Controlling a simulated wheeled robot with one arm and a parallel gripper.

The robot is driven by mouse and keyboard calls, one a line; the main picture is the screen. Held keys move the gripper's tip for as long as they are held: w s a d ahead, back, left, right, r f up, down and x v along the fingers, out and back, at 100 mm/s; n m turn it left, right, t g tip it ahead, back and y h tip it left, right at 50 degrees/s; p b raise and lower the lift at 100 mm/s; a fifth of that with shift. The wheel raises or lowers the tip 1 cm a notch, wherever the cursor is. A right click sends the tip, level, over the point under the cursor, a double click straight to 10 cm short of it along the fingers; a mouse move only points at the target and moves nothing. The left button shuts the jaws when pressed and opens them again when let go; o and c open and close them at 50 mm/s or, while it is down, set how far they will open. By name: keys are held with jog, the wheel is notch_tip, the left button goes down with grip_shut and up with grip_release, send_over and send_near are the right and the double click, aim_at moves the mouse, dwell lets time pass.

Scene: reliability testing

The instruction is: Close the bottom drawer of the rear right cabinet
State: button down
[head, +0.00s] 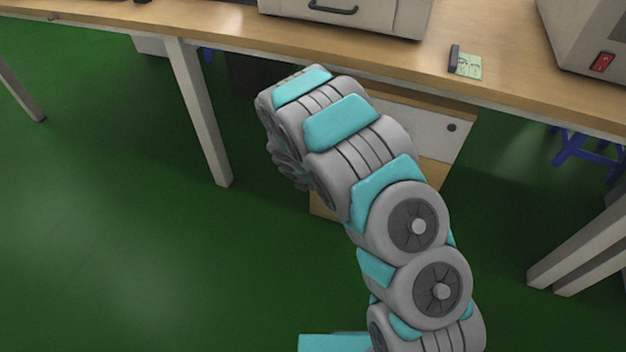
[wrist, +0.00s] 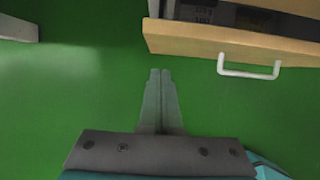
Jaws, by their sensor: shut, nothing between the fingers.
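The cabinet (head: 425,128) stands under the workbench in the head view, with a pale face and a dark round spot. My arm covers much of it. Wooden parts low on it, one a drawer part (head: 322,206), show on both sides of my arm. In the wrist view an open drawer (wrist: 190,40) has a wooden front and a white handle (wrist: 249,74), with dark contents behind the front. My gripper (wrist: 160,74) is shut and empty, below and left of the handle in the picture, apart from the drawer. In the head view my gripper is hidden.
The workbench top (head: 500,35) runs above the cabinet, with a leg (head: 200,115) to the left. Another leg frame (head: 590,250) is at the right, with a blue stool (head: 580,148) behind. The green floor (head: 120,230) at left is clear.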

jog(key=v, duration=1)
jog(key=s+d+f+n+t+h+b, duration=0.2)
jog(key=s+d+f+n+h+b, duration=0.15)
jog(key=f, duration=0.25)
jog(key=s+d+f+n+t+h+b, duration=0.1)
jog(key=s+d+f+n+h+b, duration=0.3)
jog(key=f, duration=0.3)
jog(key=a+r+n+t+y+b, duration=0.25)
jog(key=a+n+t+b, duration=0.25)
jog(key=a+n+t, duration=0.55)
jog(key=f+b+x, duration=0.1)
jog(key=b+x, duration=0.1)
jog(key=x, duration=1.2)
jog(key=shift+d+f+g, duration=0.25)
jog(key=shift+d+g, duration=0.1)
jog(key=shift+w, duration=0.15)
